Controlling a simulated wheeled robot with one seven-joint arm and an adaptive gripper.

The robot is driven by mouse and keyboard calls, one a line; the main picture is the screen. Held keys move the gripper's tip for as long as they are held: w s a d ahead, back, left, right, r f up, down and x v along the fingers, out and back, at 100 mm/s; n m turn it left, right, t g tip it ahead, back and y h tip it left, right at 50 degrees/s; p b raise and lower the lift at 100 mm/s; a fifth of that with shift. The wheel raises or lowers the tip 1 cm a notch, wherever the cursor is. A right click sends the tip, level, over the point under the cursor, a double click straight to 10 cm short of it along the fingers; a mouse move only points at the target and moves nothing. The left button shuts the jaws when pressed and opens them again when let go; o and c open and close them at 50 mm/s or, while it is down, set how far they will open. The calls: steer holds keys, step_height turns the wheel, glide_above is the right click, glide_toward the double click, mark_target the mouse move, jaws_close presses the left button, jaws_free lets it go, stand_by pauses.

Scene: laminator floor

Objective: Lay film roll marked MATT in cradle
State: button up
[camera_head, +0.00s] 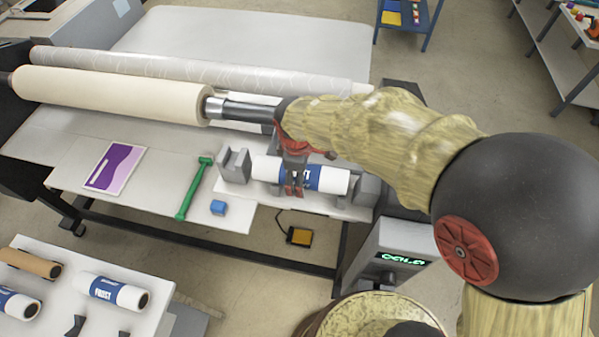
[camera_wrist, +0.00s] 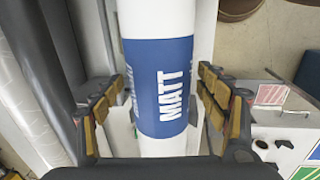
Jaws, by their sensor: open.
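The film roll marked MATT (camera_wrist: 165,85) is white with a blue label band, and its lettering reads clearly in the wrist view. In the head view the roll (camera_head: 325,178) lies level between the grey blocks of the cradle (camera_head: 236,166). My gripper (camera_wrist: 152,100) is open, with one finger on each side of the roll's label; small gaps seem to show beside the roll. In the head view my gripper (camera_head: 293,185) hides part of the label. Whether the roll's ends rest fully in the blocks is hard to tell.
A large cream roller (camera_head: 110,95) lies behind the cradle. A roll marked FROST (camera_head: 112,291) lies on the lower-left table. A display post (camera_head: 395,257) stands at the front right.

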steer(key=r, duration=0.4)
steer(key=s+r, duration=0.1)
steer(key=r, duration=0.7)
steer(key=shift+s+a, duration=0.2)
steer(key=shift+s, duration=0.2)
steer(key=shift+f, duration=0.1)
